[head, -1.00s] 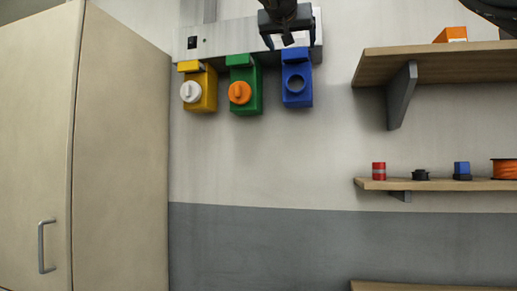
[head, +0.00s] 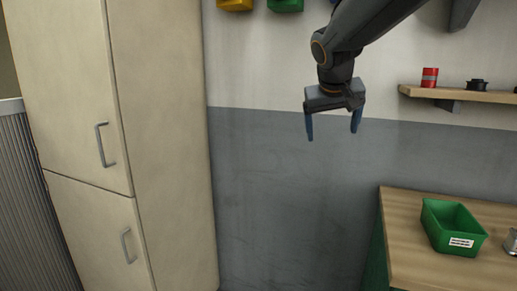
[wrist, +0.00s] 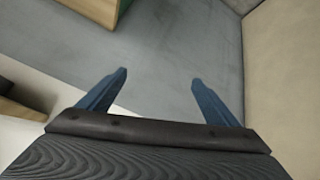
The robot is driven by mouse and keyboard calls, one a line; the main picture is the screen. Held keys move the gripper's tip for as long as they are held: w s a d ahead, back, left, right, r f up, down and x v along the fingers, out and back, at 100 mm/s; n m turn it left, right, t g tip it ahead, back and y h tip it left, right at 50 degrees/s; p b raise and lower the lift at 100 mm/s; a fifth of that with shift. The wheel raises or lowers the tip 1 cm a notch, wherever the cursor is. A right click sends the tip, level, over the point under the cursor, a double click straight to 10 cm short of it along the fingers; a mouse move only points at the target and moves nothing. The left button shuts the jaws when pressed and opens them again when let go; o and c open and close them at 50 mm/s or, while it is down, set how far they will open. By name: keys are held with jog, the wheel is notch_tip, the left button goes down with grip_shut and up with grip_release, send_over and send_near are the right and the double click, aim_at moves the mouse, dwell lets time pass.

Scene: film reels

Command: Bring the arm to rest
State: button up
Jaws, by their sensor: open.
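My gripper (head: 333,128) hangs in the air in front of the wall in the head view, its two blue fingers pointing down and spread apart. It is open and empty. My dark arm reaches down to it from the upper right. In the wrist view my gripper (wrist: 160,78) also shows open, with nothing between its fingers and the grey lower wall (wrist: 175,45) beyond them.
A beige cabinet (head: 165,150) stands at the left. A wooden-topped workbench (head: 410,250) with a green bin (head: 455,228) is at the lower right. A shelf (head: 470,95) above it holds a red can (head: 429,77). The space below my gripper looks clear.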

jog(key=s+f+g+y, duration=0.2)
jog(key=s+f+g, duration=0.5)
jog(key=s+f, duration=2.1)
jog(key=shift+s+a+y+p, duration=0.2)
jog(key=shift+s+y+p, duration=0.15)
jog(key=shift+s, duration=0.15)
